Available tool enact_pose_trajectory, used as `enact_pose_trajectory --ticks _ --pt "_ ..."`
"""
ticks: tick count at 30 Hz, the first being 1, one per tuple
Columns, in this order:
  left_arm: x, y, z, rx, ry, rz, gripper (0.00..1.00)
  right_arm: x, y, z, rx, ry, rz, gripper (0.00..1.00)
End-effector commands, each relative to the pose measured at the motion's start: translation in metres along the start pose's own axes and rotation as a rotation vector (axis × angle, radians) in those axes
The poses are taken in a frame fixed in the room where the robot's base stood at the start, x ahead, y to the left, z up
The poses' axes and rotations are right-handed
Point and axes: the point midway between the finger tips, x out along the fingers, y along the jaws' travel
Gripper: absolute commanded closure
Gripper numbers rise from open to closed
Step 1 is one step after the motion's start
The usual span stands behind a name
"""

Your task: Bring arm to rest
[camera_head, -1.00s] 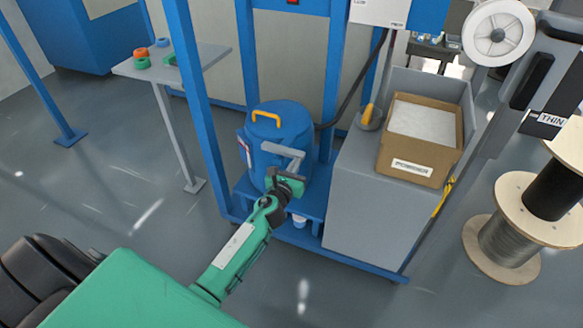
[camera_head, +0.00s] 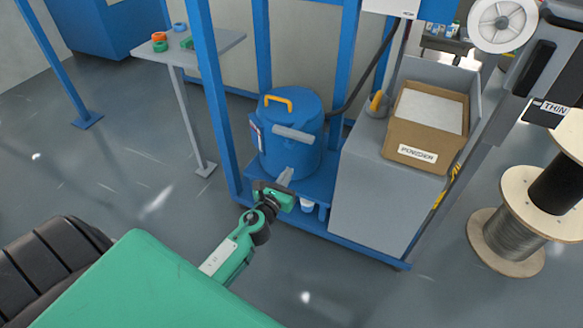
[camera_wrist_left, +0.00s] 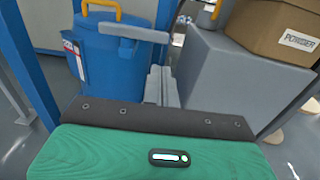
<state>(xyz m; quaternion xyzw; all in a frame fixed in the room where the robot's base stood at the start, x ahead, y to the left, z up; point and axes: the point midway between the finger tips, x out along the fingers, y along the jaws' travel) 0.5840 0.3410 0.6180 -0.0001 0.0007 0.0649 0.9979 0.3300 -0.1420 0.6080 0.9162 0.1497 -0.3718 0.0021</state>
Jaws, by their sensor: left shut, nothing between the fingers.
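My left arm comes in from the lower left in the head view. Its gripper (camera_head: 286,174) is shut with nothing between the fingers, in front of the lower part of the blue drum (camera_head: 287,150). The drum has a yellow handle on its lid and a grey bar (camera_head: 294,134) on its front. The fingertips are below the bar and look apart from it. In the left wrist view the shut fingers (camera_wrist_left: 161,85) point toward the drum (camera_wrist_left: 110,70), below and right of the grey bar (camera_wrist_left: 133,32). My right gripper is not in view.
The drum stands on a blue frame (camera_head: 340,240) beside a grey cabinet (camera_head: 375,205). A cardboard powder box (camera_head: 410,150) sits on the cabinet. A wire spool (camera_head: 510,235) stands at right. A small table (camera_head: 215,45) is behind left. The floor ahead of the frame is clear.

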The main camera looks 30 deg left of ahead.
Motion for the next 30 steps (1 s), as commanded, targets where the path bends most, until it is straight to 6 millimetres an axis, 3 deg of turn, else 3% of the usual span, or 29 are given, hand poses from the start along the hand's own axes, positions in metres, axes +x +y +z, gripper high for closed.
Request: enact_pose_trajectory --ticks 10,14,23,30 --pt "-0.009 0.0 0.0 -0.017 0.001 0.002 1.0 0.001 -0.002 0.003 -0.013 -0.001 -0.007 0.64" --pt "-0.021 -0.005 -0.001 -0.186 0.019 0.021 1.0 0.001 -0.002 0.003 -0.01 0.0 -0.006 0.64" --pt "-0.098 -0.041 -0.015 -1.206 0.18 0.198 1.0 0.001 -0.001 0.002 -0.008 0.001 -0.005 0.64" --pt "-0.174 -0.088 -0.027 -2.013 0.375 0.485 1.0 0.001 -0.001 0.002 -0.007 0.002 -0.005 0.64"
